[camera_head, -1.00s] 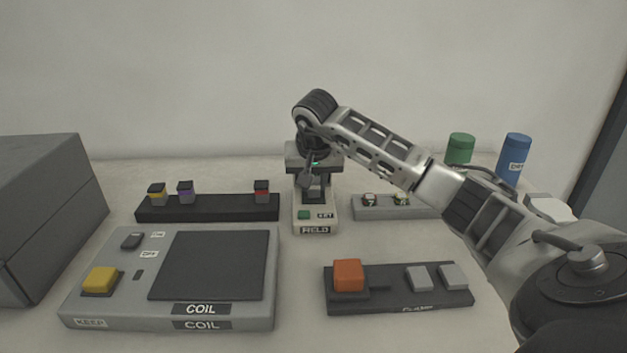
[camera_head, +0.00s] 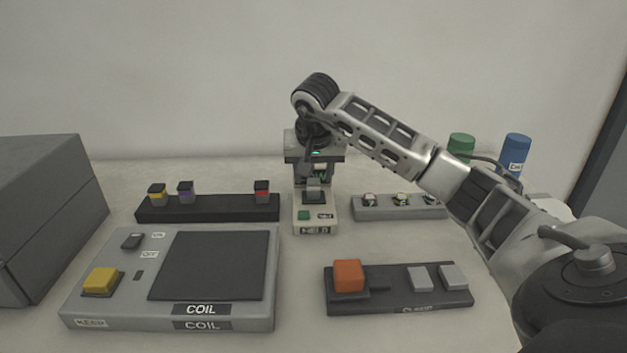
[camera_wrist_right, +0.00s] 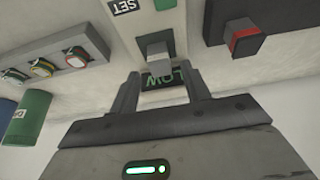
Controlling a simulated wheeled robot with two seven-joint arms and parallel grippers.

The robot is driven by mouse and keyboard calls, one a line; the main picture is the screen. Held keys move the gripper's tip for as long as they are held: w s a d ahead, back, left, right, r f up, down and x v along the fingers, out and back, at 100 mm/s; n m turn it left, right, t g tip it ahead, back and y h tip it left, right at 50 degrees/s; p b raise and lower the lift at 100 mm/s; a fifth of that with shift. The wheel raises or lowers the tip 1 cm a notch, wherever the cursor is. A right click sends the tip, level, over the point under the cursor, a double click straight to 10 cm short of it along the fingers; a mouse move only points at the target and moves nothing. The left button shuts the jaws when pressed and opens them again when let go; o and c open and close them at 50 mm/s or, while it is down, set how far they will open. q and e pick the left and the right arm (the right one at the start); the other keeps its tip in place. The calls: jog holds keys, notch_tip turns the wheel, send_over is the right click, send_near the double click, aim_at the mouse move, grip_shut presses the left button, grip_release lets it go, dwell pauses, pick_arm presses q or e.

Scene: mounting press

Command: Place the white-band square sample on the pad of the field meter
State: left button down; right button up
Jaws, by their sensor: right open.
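The field meter (camera_head: 315,215) stands in the middle of the table, with its label on the front. The white-band square sample (camera_head: 314,191) is a small grey block on the meter's pad. It also shows in the right wrist view (camera_wrist_right: 155,46), where it sits on the pad beyond my fingertips. My right gripper (camera_head: 315,170) is above and behind the sample at the meter. In the right wrist view the two fingers (camera_wrist_right: 163,84) are apart and empty, with the meter's green LOW display (camera_wrist_right: 166,79) between them. My left gripper is not in view.
A black rack (camera_head: 210,208) with three coloured-band samples is left of the meter. A grey rack (camera_head: 380,213) with several round samples is right. The coil unit (camera_head: 90,305) and a black panel with an orange button (camera_head: 348,275) are in front. Green and blue bottles (camera_head: 515,150) stand behind right.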

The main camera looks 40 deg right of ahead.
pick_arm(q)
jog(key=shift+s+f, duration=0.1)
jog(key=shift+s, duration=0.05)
pick_arm(e)
jog(key=v, duration=0.9)
jog(key=shift+w, duration=0.1)
